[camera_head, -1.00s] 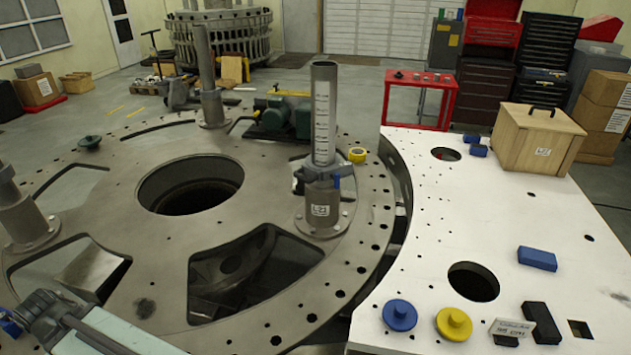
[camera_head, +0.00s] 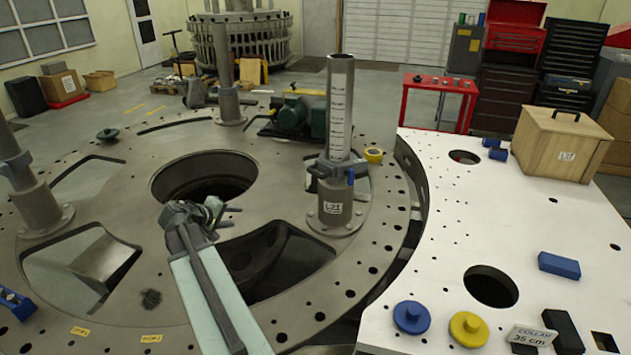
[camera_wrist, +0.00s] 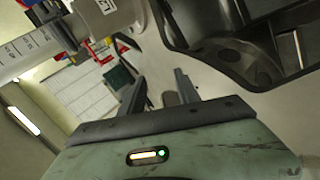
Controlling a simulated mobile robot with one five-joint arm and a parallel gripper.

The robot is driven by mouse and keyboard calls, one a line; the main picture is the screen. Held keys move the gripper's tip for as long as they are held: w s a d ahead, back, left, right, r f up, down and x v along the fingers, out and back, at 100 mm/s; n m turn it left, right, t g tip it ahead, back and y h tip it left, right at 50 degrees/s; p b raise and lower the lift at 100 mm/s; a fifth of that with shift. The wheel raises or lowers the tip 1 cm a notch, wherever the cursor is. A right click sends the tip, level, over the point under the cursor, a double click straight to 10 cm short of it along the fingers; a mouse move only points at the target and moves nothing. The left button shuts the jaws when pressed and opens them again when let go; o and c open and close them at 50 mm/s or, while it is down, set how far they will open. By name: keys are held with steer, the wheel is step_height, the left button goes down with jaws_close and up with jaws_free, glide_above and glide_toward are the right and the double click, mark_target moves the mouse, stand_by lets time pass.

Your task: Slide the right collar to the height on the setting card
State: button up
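The right collar (camera_head: 336,168) is a grey clamp with a blue lever around the upright graduated post (camera_head: 340,110). It sits low, just above the thicker labelled base (camera_head: 336,205). The setting card (camera_head: 532,336) on the white table reads "COLLAR 35 cm". My gripper (camera_head: 202,214) is over the turret plate, left of the post and apart from it. In the wrist view its two fingers (camera_wrist: 160,88) are spread with nothing between them. The post (camera_wrist: 28,48) and collar (camera_wrist: 70,32) show tilted at upper left there; the collar is partly unclear.
The plate (camera_head: 110,185) has a round centre hole and large cutouts. Another collared post (camera_head: 35,205) stands at left and a plain post (camera_head: 227,90) behind. The white table (camera_head: 450,240) at right holds a wooden box (camera_head: 562,145), blue blocks and round knobs.

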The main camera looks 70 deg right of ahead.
mark_target(313, 174)
steer(key=s+d+r+g+h+b, duration=0.1)
steer(key=s+d, duration=0.5)
steer(key=d, duration=0.2)
steer(key=s+d+r+g+h+b, duration=0.1)
steer(key=s+d+r, duration=0.1)
steer(key=s+d, duration=0.4)
steer(key=s+d+r+g+h+b, duration=0.1)
steer(key=s+d+r+h, duration=0.1)
steer(key=s+d, duration=0.5)
steer(key=shift+d, duration=2.35)
jaws_close()
